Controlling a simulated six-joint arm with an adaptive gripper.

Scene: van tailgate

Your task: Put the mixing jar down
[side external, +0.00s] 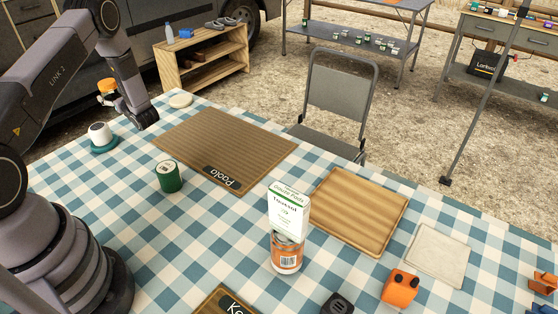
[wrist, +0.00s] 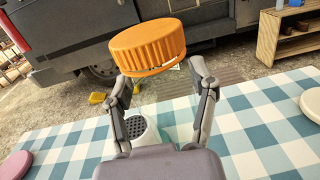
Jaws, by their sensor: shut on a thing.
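The mixing jar, as I take it, has a ribbed orange lid (side external: 106,85) and is held above the left end of the checked table. In the wrist view, its lid (wrist: 147,45) looms large and tilted in the picture; its body is hard to make out. My gripper (side external: 112,99) is shut on it, with a finger on either side in the wrist view (wrist: 165,88). Below it, a white rounded item (side external: 99,131) with a dotted grey top stands on a teal round coaster (side external: 101,146). The checked tabletop (side external: 60,180) lies under them.
A brown ribbed mat (side external: 225,148) and a beige disc (side external: 180,100) lie to the right. A green tin (side external: 169,177), a carton (side external: 288,208) on or behind an orange-labelled can (side external: 286,252), and a wooden board (side external: 361,210) stand further off. Checked cloth is bare between mat and coaster.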

